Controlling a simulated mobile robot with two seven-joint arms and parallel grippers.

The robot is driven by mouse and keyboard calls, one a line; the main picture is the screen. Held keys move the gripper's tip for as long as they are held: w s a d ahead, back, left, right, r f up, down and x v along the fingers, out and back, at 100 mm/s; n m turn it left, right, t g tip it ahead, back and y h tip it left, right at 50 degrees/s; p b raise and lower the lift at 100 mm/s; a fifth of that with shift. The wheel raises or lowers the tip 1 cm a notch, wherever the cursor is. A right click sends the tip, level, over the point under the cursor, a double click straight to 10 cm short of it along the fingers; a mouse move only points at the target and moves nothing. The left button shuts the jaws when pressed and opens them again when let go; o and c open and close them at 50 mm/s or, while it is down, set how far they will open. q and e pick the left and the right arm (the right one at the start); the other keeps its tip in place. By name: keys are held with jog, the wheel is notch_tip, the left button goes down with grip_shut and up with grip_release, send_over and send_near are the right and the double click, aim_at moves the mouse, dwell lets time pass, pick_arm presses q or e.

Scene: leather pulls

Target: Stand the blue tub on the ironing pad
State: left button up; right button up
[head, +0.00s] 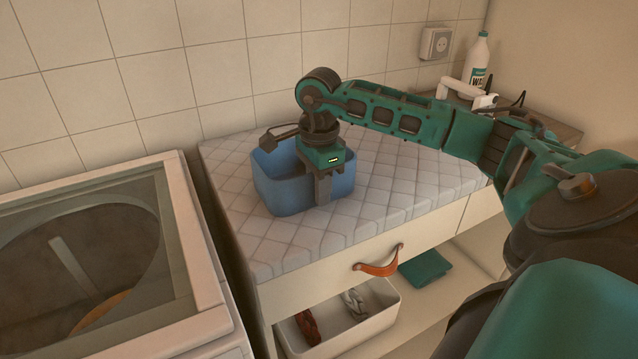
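The blue tub (278,185) is upright on the quilted ironing pad (400,185), towards the pad's left side, and looks to rest on it. My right gripper (323,192) points down at the tub's right front wall, with finger parts in front of the wall. The rest of the fingers is hidden by the gripper body and the tub, so I cannot tell whether they are closed on the wall. The tub's inside is partly hidden by the gripper. My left gripper is out of view.
A washing machine (185,235) with a glass-topped lid stands at left, across a narrow gap. A white bottle (477,62) and an iron (462,88) are at the back right. Below are an orange leather pull (380,268), a white bin (350,338) and a green cloth (425,268).

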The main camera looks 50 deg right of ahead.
jog(key=shift+o, duration=1.2)
jog(key=shift+r, duration=0.15)
jog(key=shift+r, duration=0.35)
notch_tip(320, 180, up, 11)
jog(key=shift+r+p, duration=0.2)
jog(key=shift+p, duration=0.5)
jog(key=shift+s, duration=0.1)
